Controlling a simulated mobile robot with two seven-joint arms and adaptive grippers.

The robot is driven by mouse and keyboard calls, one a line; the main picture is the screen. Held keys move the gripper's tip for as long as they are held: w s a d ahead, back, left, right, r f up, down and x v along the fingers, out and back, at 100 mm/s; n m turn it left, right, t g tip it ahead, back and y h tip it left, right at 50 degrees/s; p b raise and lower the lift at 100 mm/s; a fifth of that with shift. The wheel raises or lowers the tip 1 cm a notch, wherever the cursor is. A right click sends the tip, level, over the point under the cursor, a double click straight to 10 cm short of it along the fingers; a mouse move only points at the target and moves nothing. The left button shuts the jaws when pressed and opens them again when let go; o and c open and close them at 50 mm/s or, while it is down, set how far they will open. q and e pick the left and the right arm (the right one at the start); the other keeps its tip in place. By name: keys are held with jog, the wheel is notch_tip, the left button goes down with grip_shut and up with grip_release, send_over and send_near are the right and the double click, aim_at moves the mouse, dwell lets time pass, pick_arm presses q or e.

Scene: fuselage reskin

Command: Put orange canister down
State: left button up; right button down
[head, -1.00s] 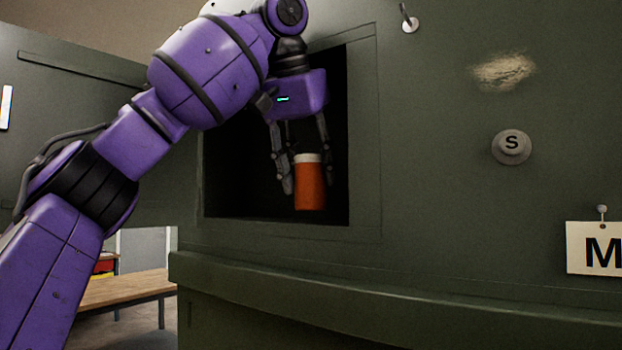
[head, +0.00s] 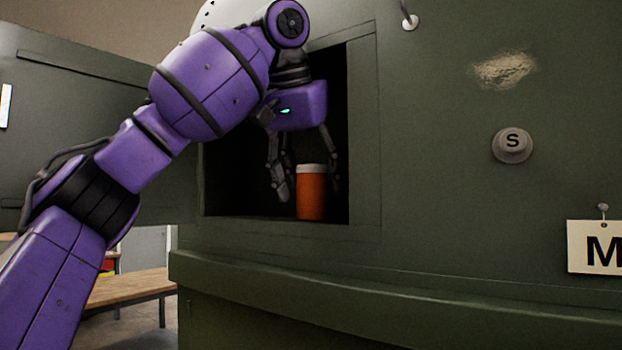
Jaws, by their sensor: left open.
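The orange canister (head: 311,196) with a white lid stands upright on the floor of a dark square opening (head: 240,218) in the green fuselage wall. My left gripper (head: 308,192) reaches into the opening from above, pointing down. Its fingers are spread open, one to the left of the canister and one at its right side near the lid. A gap shows between the left finger and the canister. My right gripper is not in view.
A ledge (head: 400,290) runs below the opening. A wooden bench (head: 130,287) stands at the lower left.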

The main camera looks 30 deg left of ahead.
aim_at(305, 172)
pick_arm(q)
jog(key=shift+r, duration=0.1)
jog(key=shift+r, duration=0.25)
jog(key=s+r, duration=0.2)
jog(key=shift+s+d+r, duration=0.1)
jog(key=shift+s+r, duration=0.1)
jog(key=shift+s, duration=0.1)
jog(key=s+d, duration=0.1)
jog(key=s, duration=0.9)
jog(key=shift+s+d+f, duration=0.15)
jog(key=shift+s+d, duration=0.05)
jog(key=shift+s, duration=0.2)
